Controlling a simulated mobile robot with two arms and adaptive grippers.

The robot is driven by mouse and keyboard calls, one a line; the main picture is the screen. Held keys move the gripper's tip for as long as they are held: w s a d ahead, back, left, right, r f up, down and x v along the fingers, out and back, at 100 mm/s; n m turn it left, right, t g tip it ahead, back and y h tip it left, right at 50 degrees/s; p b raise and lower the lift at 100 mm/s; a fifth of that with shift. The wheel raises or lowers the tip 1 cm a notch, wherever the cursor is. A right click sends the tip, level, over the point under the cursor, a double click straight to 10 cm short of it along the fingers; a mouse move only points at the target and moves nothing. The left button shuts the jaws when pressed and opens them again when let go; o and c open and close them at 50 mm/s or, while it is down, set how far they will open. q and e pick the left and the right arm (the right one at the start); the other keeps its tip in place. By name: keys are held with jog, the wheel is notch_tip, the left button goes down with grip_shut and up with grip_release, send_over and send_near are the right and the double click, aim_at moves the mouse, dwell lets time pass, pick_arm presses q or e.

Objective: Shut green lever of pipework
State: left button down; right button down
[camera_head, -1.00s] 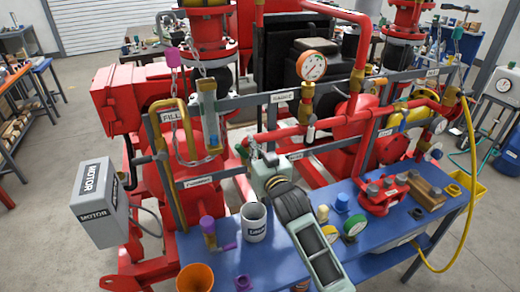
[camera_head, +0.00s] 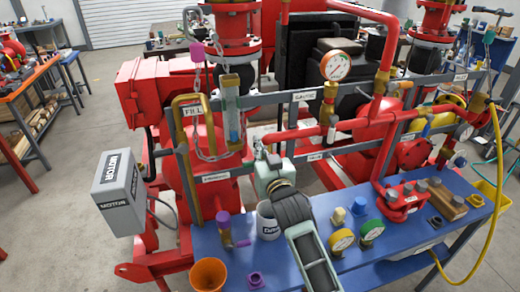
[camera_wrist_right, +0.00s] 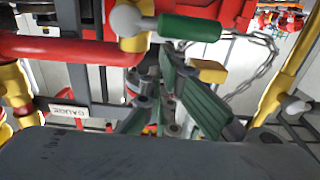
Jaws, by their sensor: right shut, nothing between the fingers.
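The green lever (camera_wrist_right: 190,28) shows in the right wrist view as a green grip on a pale round-ended arm, above a brass valve body (camera_wrist_right: 135,42). It lies nearly level in the picture and points right, roughly in line with the red pipe (camera_wrist_right: 65,48). My right gripper (camera_wrist_right: 165,65) is shut and empty, its tips just below the lever; I cannot tell whether they touch it. In the head view my right gripper (camera_head: 266,155) is at the pipework's front, and I cannot make out the lever there. My left gripper is not in view.
A grey rail with a GAUGE label (camera_wrist_right: 68,110) and a yellow pipe (camera_wrist_right: 290,70) are close by. In the head view, a pressure gauge (camera_head: 337,65) stands above right.

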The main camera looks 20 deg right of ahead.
jog(key=s+p, duration=0.1)
jog(key=s, duration=0.8)
jog(key=shift+d+r, duration=0.15)
jog(key=shift+d, duration=0.05)
dwell(0.5)
